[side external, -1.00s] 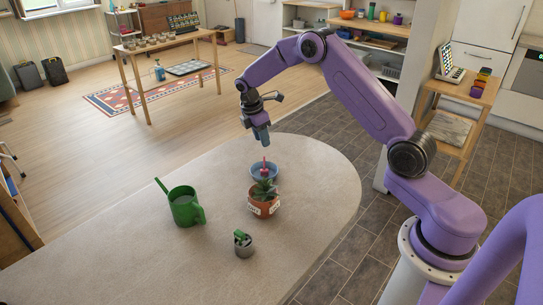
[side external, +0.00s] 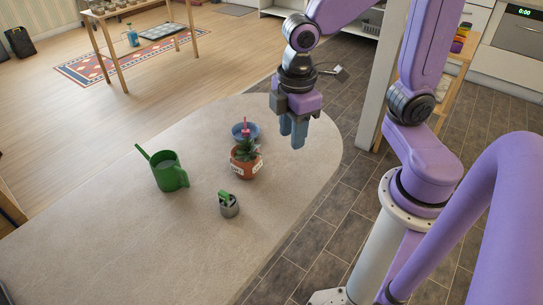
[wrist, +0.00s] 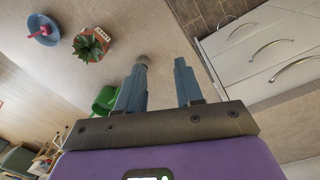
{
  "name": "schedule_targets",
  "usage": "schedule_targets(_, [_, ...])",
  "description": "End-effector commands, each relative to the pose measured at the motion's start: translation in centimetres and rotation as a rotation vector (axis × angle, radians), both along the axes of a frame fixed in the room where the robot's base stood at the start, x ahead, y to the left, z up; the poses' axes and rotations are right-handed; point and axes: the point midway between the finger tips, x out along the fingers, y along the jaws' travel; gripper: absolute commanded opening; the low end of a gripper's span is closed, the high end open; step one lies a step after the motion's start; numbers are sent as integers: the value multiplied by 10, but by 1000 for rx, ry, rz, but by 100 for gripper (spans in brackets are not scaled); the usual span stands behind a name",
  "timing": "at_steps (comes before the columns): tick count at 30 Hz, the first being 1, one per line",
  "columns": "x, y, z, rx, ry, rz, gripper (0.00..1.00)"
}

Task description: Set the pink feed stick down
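The pink feed stick (side external: 245,126) shows at the blue bowl (side external: 239,136), partly behind the potted plant (side external: 245,155) in the side view. In the wrist view the pink stick (wrist: 40,32) appears over the blue bowl (wrist: 57,35), clear of the plant (wrist: 88,45). I cannot tell how it rests there. My gripper (side external: 291,136) is raised over the right part of the table, apart from stick, bowl and plant. In the wrist view its fingers (wrist: 162,66) are spread with nothing between them.
A green watering can (side external: 169,173) stands left of the plant. A small grey pot (side external: 228,208) with something green in it stands in front. The left and near parts of the table (side external: 120,235) are bare. White drawers (wrist: 262,45) lie beyond the table edge.

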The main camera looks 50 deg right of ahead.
Motion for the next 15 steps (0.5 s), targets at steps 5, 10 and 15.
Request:
schedule_targets(5, [-63,-16,0,36,12,-15,36])
schedule_targets(10, [-94,-29,-4,52,24,-30,36])
schedule_targets(15, [-102,-32,-5,56,28,-35,36])
